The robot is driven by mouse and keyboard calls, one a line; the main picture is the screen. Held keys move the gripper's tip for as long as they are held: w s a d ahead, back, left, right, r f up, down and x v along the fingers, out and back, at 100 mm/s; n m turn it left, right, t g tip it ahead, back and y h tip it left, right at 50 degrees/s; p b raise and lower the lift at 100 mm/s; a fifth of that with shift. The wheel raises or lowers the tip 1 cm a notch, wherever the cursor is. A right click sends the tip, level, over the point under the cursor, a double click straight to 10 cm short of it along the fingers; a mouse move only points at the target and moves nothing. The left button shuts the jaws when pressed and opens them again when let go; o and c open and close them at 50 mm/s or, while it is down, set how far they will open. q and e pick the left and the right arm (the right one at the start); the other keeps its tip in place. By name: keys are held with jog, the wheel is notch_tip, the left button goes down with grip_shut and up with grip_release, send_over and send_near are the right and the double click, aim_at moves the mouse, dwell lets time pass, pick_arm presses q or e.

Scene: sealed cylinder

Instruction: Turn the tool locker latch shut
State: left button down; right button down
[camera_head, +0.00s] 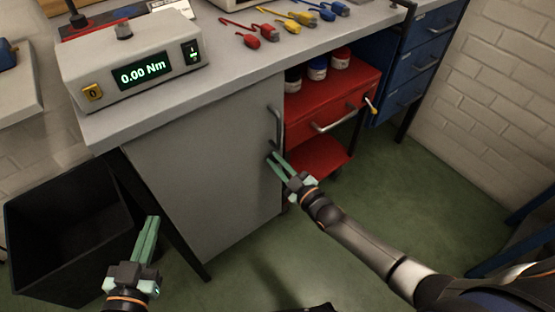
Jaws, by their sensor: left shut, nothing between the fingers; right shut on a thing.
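The tool locker (205,170) is a grey cabinet under the bench with its door closed against the front, as far as I can tell. A curved grey handle (277,126) stands upright near the door's right edge. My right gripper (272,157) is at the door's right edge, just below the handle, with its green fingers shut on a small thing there. This appears to be the latch, which the fingers hide, so its angle cannot be told. My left gripper (152,222) is shut and empty, in front of the locker's lower left, apart from it.
A black bin (70,235) stands left of the locker. A red cart (330,115) with jars is to its right, then blue drawers (412,70). A torque meter (135,70) reading 0.00 Nm and coloured tools (290,22) lie on the bench. Green floor is clear in front.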

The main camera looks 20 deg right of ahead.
jog(key=n, duration=0.2)
jog(key=shift+n, duration=0.4)
jog(key=shift+a+n, duration=0.1)
jog(key=shift+n, duration=0.8)
jog(key=shift+f+n, duration=0.1)
jog(key=shift+n, duration=2)
pick_arm(q)
jog(key=shift+w+d+r+m+t+h+b, duration=0.1)
jog(key=shift+r+m+t+h+b, duration=0.2)
jog(key=shift+r, duration=0.55)
jog(key=shift+w+a+r+n+t+y+b, duration=0.15)
jog(key=shift+r+t, duration=0.3)
jog(key=shift+r, duration=0.35)
jog(key=shift+w+d+r+m+t+h+b, duration=0.15)
jog(key=shift+r+m+t+h, duration=0.15)
jog(key=shift+r, duration=0.55)
pick_arm(e)
jog(key=shift+n, duration=1.4)
pick_arm(q)
jog(key=shift+s+r, duration=0.1)
